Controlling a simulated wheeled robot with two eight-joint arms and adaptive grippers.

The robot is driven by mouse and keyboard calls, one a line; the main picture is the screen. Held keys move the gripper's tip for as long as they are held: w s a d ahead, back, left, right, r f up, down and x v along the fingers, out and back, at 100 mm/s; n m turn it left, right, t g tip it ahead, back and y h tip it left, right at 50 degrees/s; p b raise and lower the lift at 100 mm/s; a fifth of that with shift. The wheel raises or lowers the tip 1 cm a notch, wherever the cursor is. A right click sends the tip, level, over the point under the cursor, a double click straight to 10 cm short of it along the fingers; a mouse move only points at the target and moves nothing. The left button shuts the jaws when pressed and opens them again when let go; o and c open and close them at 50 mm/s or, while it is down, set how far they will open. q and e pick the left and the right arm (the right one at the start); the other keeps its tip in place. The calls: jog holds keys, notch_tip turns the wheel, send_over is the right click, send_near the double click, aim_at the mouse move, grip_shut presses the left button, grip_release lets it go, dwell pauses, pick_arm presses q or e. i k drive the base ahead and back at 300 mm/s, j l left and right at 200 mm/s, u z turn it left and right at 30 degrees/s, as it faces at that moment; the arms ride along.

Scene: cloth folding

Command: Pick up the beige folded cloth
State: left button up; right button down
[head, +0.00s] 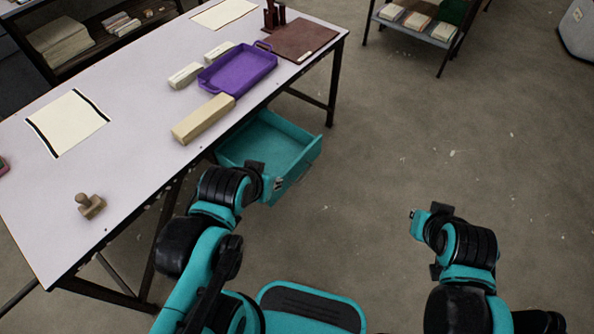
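Several small folded cloth-like stacks lie on the low shelf rack at the top right. A flat cream sheet with dark edge bands (68,123) lies on the table at the left. I cannot tell for sure which is the beige folded cloth. My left gripper (268,183) is by the teal open box, away from these stacks. My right gripper (425,219) is over open floor at the right. The fingers of both are too hidden to read, and no cloth shows in either.
The long white table (140,180) holds a beige block (203,119), a purple tray (238,70), a brown board (305,40) and a wooden stamp-like object (90,206). A teal open box (312,152) juts out at the table's right side. The floor (420,120) at right is clear.

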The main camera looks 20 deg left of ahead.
aim_at(187, 131)
jog(key=j+u, duration=0.1)
jog(key=u, duration=0.75)
jog(key=i+j+u, duration=0.1)
jog(key=u, duration=0.3)
